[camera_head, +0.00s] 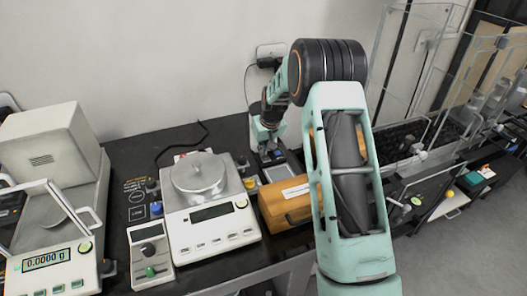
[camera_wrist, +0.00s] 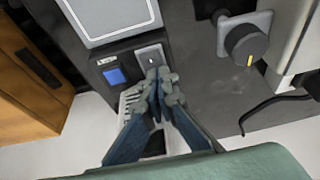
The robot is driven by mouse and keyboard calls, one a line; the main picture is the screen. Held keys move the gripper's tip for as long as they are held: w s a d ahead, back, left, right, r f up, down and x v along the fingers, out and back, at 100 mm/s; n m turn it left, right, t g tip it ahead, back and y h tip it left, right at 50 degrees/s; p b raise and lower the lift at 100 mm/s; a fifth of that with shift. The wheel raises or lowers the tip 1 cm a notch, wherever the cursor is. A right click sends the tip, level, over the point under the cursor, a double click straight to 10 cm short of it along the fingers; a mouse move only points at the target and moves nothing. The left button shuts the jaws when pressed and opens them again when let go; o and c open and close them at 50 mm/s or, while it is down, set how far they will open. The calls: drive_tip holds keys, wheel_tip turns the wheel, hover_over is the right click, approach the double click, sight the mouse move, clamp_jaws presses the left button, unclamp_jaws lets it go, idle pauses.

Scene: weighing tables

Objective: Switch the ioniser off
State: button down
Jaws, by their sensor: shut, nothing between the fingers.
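My gripper (camera_wrist: 160,80) is shut and empty, its fingertips just in front of a switch (camera_wrist: 152,58) with a grey frame and dark centre. I cannot tell whether they touch it. The switch is on a dark device (camera_wrist: 88,62) with a pale grey panel, beside a small blue square (camera_wrist: 115,76); it may be the ioniser, but no readable label confirms this. In the head view, my gripper (camera_head: 268,150) is low over the back of the black table, at the device (camera_head: 284,166), partly hidden by my arm. The switch's position is unclear.
A wooden box (camera_head: 287,207) stands in front of the device, also in the wrist view (camera_wrist: 32,85). A balance (camera_head: 213,228) stands left of it; another (camera_head: 55,262) reads 0.0000 g. A dark knob (camera_wrist: 245,45) with a yellow mark is right of my fingers.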

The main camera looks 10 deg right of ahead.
drive_tip(key=shift+s+f, duration=0.15)
drive_tip(key=shift+s, duration=0.05)
drive_tip(key=shift+s+d, duration=0.2)
drive_tip(key=shift+s, duration=0.55)
drive_tip(key=shift+r, duration=0.35)
drive_tip(key=w+a+v, duration=0.1)
drive_tip(key=v, duration=1.2)
drive_tip(key=shift+d+r, duration=0.35)
drive_tip(key=shift+d, duration=0.05)
drive_tip(key=shift+w+d+r, duration=0.15)
drive_tip(key=shift+w+r, duration=0.05)
drive_tip(key=shift+w, duration=0.2)
drive_tip(key=shift+w+d+r, duration=0.15)
drive_tip(key=shift+w, duration=0.2)
